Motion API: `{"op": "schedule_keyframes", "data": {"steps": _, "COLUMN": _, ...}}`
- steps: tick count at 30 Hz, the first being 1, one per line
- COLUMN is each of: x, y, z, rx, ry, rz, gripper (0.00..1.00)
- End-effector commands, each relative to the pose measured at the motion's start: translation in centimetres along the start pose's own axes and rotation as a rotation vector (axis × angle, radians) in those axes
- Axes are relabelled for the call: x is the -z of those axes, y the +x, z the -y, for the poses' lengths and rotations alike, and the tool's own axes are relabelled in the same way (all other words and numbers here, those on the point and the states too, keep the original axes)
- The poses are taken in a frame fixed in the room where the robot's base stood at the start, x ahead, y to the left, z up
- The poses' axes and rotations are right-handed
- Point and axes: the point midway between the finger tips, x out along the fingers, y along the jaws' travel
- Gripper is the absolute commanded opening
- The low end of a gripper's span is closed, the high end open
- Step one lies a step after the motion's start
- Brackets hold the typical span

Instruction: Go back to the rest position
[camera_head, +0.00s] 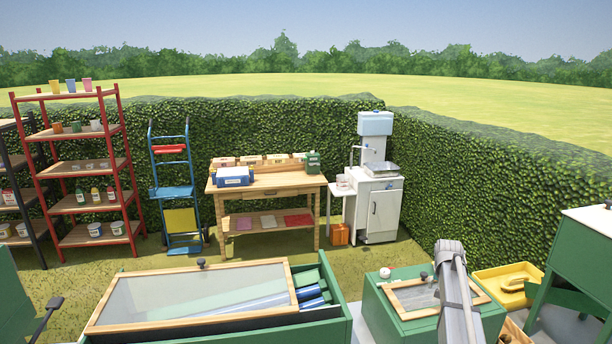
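A grey link of my arm rises from the bottom edge, right of centre, in front of a green box. My gripper does not show in this view, so I cannot see its fingers or whether it holds anything. The green box (385,318) has a wood-framed clear lid (410,297) on top, partly hidden by my arm.
A long green box (340,322) with a framed glass lid (200,295) fills the front left. A yellow tray (490,283) lies right of my arm. Behind are a red shelf (122,165), blue hand truck (175,193), wooden table (268,181) and white sink unit (380,208). Grass between is clear.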

Motion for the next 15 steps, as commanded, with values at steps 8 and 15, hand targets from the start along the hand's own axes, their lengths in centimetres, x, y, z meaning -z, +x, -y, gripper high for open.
{"op": "schedule_keyframes", "data": {"steps": 8, "x": -13.7, "y": -0.7, "z": 6.3, "rx": 0.033, "ry": -0.146, "rz": 0.093, "gripper": 0.72}}
{"op": "schedule_keyframes", "data": {"steps": 15, "x": -26.1, "y": -1.8, "z": 10.0, "rx": 0.059, "ry": -0.291, "rz": 0.184, "gripper": 0.72}}
